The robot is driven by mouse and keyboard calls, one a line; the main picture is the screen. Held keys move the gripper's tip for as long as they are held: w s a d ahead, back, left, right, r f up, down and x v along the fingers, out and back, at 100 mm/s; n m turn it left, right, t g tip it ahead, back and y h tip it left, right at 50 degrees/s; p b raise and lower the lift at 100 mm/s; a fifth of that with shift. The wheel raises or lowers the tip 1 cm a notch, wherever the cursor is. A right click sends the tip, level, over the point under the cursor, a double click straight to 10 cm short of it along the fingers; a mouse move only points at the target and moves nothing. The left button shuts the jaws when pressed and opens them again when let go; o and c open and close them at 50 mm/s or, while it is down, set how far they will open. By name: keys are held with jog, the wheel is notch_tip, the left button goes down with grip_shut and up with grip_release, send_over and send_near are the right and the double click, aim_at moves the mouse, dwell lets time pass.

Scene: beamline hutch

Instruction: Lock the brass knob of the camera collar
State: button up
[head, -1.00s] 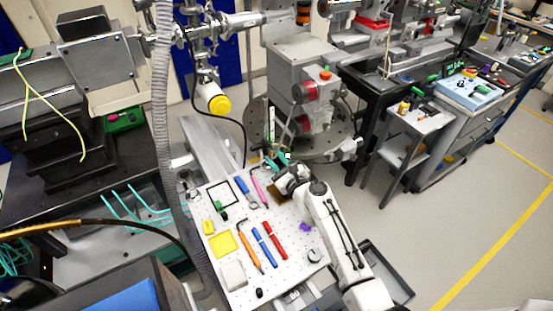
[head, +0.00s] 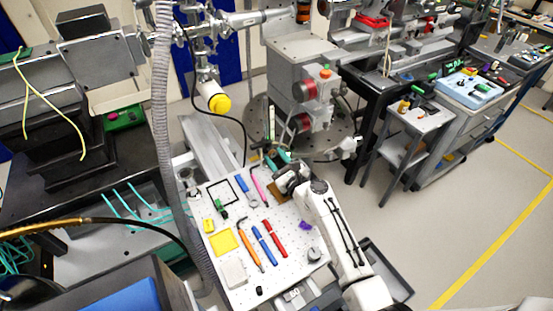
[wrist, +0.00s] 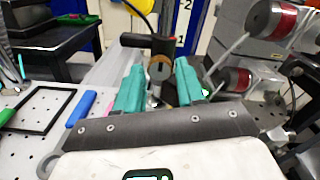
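The brass knob (wrist: 160,68), a round copper-coloured face with a dark slot, shows in the wrist view just beyond my fingertips. A dark post with a black side handle (wrist: 134,40) rises behind it, apparently part of the collar. My gripper (wrist: 159,80) has two teal fingers spread apart, one on each side of the knob in the picture, with visible gaps. I cannot tell whether the tips reach around it. In the head view my gripper (head: 277,159) is at the far edge of the white perforated board; the knob is too small to make out there.
The perforated board (head: 221,264) holds several tools, including red and blue handles. A grey housing with red cylinders (head: 304,90) stands close behind my gripper, and its red parts (wrist: 272,18) are at the right in the wrist view. Open floor (head: 460,220) lies to the right.

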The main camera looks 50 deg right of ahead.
jog(key=v, duration=1)
jog(key=shift+s+a, duration=0.1)
jog(key=shift+s, duration=0.3)
